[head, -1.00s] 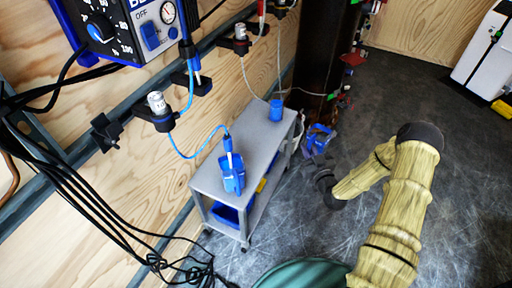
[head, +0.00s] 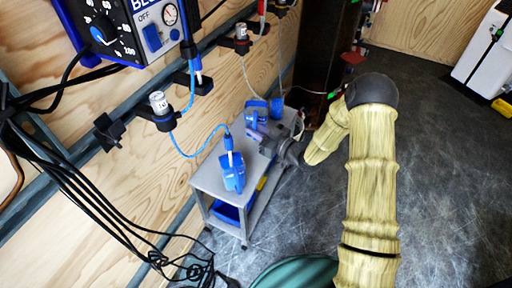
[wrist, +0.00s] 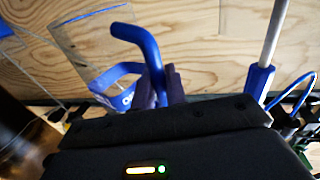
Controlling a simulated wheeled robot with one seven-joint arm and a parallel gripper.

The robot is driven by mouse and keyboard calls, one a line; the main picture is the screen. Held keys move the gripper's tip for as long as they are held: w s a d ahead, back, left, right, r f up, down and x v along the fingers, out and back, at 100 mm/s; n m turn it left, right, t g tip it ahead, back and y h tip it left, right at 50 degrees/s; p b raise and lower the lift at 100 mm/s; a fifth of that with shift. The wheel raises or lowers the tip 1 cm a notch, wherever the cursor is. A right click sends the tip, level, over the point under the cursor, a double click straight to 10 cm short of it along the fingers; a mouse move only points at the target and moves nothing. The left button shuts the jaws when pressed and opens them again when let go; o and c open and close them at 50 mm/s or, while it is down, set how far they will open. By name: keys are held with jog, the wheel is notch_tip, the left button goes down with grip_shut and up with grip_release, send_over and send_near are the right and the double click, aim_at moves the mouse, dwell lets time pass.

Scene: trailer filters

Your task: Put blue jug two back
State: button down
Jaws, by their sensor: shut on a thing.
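A clear jug with a blue rim and blue handle (wrist: 140,38) fills the upper left of the wrist view. My gripper (wrist: 160,88) is shut on its handle. In the head view my gripper (head: 263,133) reaches in from the right over the far half of the grey cart (head: 207,178). The held blue jug (head: 252,119) shows just beyond it. I cannot tell whether the jug touches the cart top. Any label on the jug is unreadable.
A blue container with a probe (head: 234,172) stands on the cart's near end, a blue tube running to it. Another blue item (head: 277,108) is at the far end, close to the held jug. A plywood wall (head: 130,185) and a dark cylinder (head: 318,60) bound the cart.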

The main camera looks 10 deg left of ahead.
notch_tip(320, 180, down, 5)
jog(key=shift+b, duration=0.65)
jog(key=shift+f+b, duration=0.7)
jog(key=shift+f, duration=1.2)
jog(key=shift+f, duration=0.2)
jog(key=c, duration=1.4)
grip_release()
jog(key=shift+c, duration=0.2)
jog(key=shift+r, duration=0.1)
jog(key=shift+r, duration=0.15)
jog(key=p+v, duration=0.2)
jog(key=v, duration=1)
